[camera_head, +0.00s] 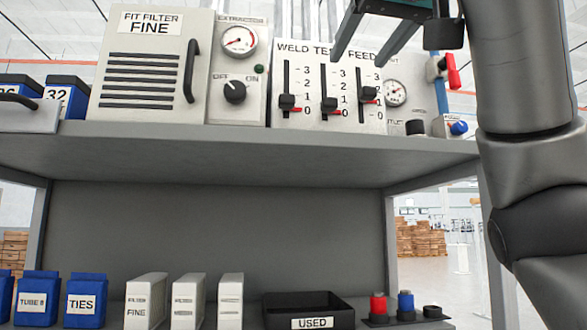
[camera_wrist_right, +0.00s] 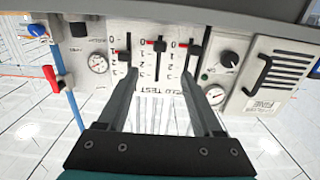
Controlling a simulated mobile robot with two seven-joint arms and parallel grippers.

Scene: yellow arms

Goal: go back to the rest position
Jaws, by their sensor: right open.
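My right gripper (camera_head: 358,58) hangs at the top of the head view, in front of the weld test panel (camera_head: 290,84). Its two dark fingers stand apart with nothing between them. In the right wrist view the open fingers (camera_wrist_right: 161,72) point toward the same panel (camera_wrist_right: 170,22), which appears upside down there. Sliders with red pointers show past the fingertips; I cannot tell the exact gap to the panel. My right arm fills the right side of the head view. My left gripper is not in view.
The grey shelf (camera_head: 250,150) carries the fit filter box (camera_head: 150,70), the extractor panel (camera_head: 238,105) and a red-handled valve (camera_head: 452,72). Below are blue bins (camera_head: 86,300), white filters (camera_head: 188,300), a black USED tray (camera_head: 283,303) and red and blue knobs.

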